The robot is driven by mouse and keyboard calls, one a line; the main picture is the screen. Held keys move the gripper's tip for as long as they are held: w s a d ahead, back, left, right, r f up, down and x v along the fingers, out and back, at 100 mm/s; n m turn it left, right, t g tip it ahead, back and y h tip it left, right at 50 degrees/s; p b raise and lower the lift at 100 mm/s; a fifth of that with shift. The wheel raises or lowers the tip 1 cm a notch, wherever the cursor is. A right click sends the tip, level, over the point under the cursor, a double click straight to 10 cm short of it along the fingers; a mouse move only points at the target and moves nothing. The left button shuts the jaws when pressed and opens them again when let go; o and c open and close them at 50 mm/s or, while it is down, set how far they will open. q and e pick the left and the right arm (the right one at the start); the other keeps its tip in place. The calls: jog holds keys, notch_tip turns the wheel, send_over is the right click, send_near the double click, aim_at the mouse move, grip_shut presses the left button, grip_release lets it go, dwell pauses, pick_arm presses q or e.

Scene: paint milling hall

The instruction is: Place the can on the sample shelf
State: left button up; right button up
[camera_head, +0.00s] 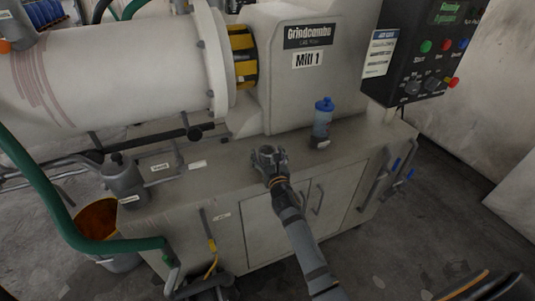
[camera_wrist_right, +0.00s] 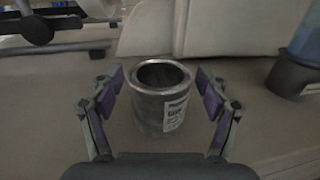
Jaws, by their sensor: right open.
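The can (camera_wrist_right: 162,97) is a small grey metal tin, open at the top, with a white label on its side. It stands upright on the grey bench top, between the two fingers of my right gripper (camera_wrist_right: 163,90) in the wrist view. The fingers are open, with a gap on each side of the can. In the head view my right gripper (camera_head: 270,163) is over the middle of the bench top and largely covers the can. I cannot pick out a sample shelf for certain. My left gripper is not in view.
A blue-capped bottle (camera_head: 323,118) stands on a dark base right of the gripper. The white mill housing (camera_head: 300,85) rises behind. A grey pump-like unit (camera_head: 122,178) is at the bench's left end. Bare bench top (camera_head: 215,180) lies left of the gripper.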

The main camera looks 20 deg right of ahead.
jog(key=shift+s+r, duration=0.1)
jog(key=shift+s, duration=0.1)
jog(key=s+a+p, duration=0.1)
jog(key=s+p, duration=0.1)
jog(key=s, duration=0.9)
jog(key=shift+s+a, duration=0.2)
jog(key=shift+s, duration=0.1)
